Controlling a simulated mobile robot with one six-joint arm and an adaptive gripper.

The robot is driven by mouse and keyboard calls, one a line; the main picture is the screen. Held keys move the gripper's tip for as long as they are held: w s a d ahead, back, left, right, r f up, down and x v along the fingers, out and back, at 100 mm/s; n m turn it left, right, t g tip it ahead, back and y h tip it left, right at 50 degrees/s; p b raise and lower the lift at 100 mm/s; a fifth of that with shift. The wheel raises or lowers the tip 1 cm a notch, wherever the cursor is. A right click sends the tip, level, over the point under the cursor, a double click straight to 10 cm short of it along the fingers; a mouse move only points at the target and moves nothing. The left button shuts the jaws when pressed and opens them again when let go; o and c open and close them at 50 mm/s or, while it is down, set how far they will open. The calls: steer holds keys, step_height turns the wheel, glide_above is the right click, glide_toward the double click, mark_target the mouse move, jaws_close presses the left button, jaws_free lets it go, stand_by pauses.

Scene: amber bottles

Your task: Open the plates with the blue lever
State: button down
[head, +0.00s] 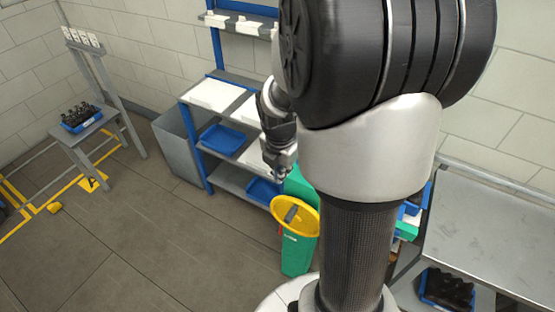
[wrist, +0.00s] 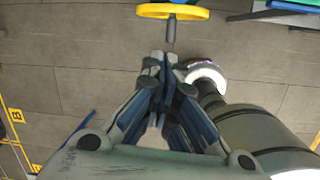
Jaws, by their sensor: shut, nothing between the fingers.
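My gripper (head: 280,170) is shut and empty, in front of the shelf rack in the head view. Its fingertips also show together in the wrist view (wrist: 168,75). A green machine (head: 297,255) with a yellow handwheel (head: 311,215) stands just below and right of the gripper, partly hidden by my arm. The wheel also shows at the top of the wrist view (wrist: 172,11), apart from the fingertips. Blue parts (head: 425,196) show right of my arm, but I cannot tell whether one is the lever. I cannot make out the plates.
A blue-framed shelf rack (head: 207,160) with white and blue trays stands behind the gripper. A grey bin (head: 178,145) is left of it. A metal table (head: 490,235) is at right, with a dark bottle crate (head: 446,290) below. A small stand (head: 85,135) holds dark bottles at far left.

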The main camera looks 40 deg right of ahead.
steer(key=d+f, duration=0.1)
steer(key=w+d+f, duration=0.1)
steer(key=d, duration=0.1)
steer(key=d+f, duration=0.1)
steer(key=shift+w+d, duration=0.15)
steer(key=shift+w, duration=0.05)
steer(key=shift+r, duration=0.1)
